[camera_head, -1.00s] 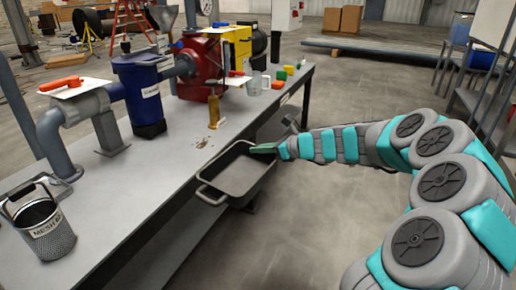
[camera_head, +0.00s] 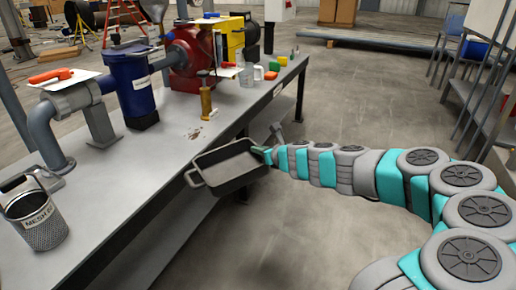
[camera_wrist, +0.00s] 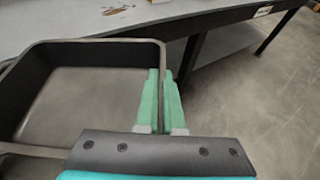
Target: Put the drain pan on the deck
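The drain pan (camera_head: 228,168) is a dark grey rectangular tray with loop handles, empty inside. It hangs at the front edge of the grey bench top, or deck (camera_head: 130,195), partly over the edge and slightly tilted. Whether it touches the bench I cannot tell. My gripper (camera_head: 262,152) is at the pan's right end. In the wrist view the green fingers (camera_wrist: 160,98) are close together on either side of the pan's right wall, shut on its rim. The pan (camera_wrist: 80,95) fills the left of that view.
On the bench stand a mesh basket (camera_head: 38,218), a blue filter housing (camera_head: 132,85), a red pump (camera_head: 190,58), a brass cylinder (camera_head: 206,100) and a clear jug (camera_head: 247,75). A dark stain (camera_head: 193,133) marks the bench behind the pan.

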